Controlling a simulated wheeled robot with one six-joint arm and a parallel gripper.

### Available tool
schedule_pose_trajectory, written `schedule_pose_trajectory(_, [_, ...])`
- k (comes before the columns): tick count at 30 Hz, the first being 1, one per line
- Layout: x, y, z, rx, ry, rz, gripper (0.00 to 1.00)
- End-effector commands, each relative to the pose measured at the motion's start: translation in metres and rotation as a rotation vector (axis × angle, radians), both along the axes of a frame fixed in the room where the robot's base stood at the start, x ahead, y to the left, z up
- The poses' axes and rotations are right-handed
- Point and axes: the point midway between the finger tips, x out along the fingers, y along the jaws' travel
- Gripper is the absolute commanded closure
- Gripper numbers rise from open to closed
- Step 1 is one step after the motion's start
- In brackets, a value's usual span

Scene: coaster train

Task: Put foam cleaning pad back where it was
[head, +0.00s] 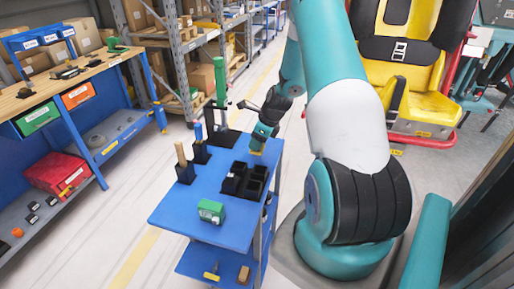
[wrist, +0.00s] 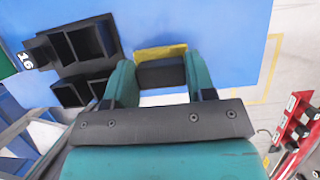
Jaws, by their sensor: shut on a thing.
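The foam cleaning pad (wrist: 161,53), yellow with a dark grey block part, is between the two teal fingers of my gripper (wrist: 160,78) in the wrist view. In the head view my gripper (head: 257,146) is over the far right part of the blue cart top, and a small yellow bit of the pad (head: 256,153) shows below it. My gripper is shut on the pad. I cannot tell whether the pad touches the cart top. A black compartment tray (head: 232,185) stands nearer on the cart; it is left of the pad in the wrist view (wrist: 84,41).
The blue cart top (head: 180,209) also holds a green box (head: 211,211), two black holders with upright handles (head: 184,165) and a tall green tool stand (head: 219,90). Bare blue surface lies around the pad. A yellow seat (head: 405,60) stands at right.

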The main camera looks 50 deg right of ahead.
Motion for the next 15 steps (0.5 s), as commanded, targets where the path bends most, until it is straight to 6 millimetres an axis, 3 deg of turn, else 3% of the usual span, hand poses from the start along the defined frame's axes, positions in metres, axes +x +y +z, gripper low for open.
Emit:
schedule_pose_trajectory(9, [0.000, 0.001, -0.038, 0.000, 0.001, 0.000, 0.84])
schedule_pose_trajectory(15, [0.000, 0.000, -0.041, 0.000, 0.000, 0.001, 0.84])
